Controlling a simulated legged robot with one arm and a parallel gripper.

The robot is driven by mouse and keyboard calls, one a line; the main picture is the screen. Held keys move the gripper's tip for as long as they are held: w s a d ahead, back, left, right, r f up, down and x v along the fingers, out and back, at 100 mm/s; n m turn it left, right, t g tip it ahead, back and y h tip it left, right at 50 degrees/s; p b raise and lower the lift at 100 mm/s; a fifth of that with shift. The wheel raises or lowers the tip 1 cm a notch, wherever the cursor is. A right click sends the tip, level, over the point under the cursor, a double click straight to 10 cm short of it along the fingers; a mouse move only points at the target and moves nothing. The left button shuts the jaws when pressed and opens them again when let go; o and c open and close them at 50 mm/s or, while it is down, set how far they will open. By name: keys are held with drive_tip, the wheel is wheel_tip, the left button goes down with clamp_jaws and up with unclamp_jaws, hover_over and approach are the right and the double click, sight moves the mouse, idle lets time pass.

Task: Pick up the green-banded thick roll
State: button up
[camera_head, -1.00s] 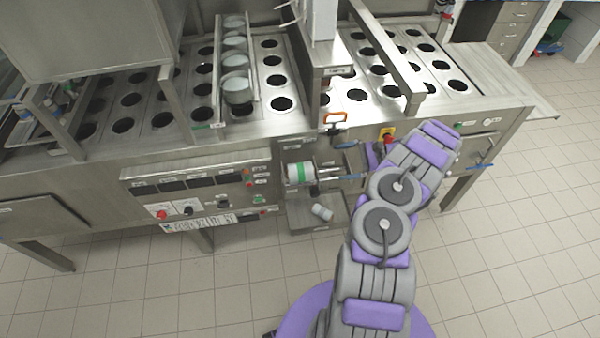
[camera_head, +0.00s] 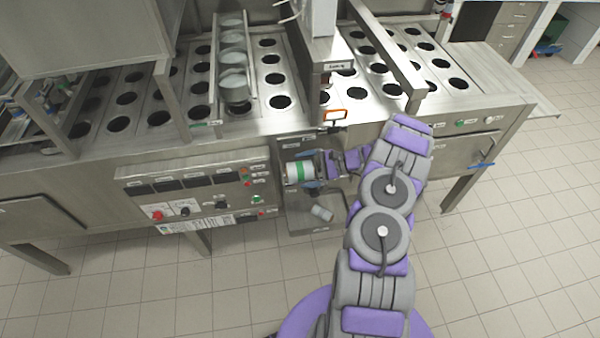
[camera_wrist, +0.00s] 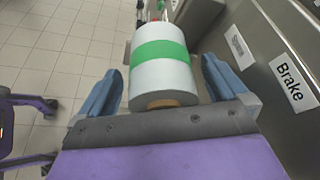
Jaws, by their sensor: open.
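The green-banded thick roll (camera_head: 300,173) is white with a green band around its middle, and it sits at the machine's front in the recess right of the control panel. In the wrist view the roll (camera_wrist: 163,77) lies between the two blue fingers of my gripper (camera_wrist: 163,88), with its brown core end towards the palm. The fingers are open, one on each side, with gaps visible beside the roll. In the head view my gripper (camera_head: 312,172) reaches the roll from the right, and its fingers are partly hidden.
A smaller pale roll (camera_head: 321,213) lies on the metal shelf (camera_head: 300,223) below. The control panel (camera_head: 200,190) with knobs and buttons is to the left. A metal wall with a "Brake" label (camera_wrist: 293,80) stands close on the right in the wrist view.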

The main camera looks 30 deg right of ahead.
drive_tip(key=shift+w+a, duration=0.1)
drive_tip(key=shift+a, duration=0.2)
drive_tip(key=shift+c, duration=0.4)
drive_tip(key=shift+d, duration=0.1)
drive_tip(key=c, duration=1.2)
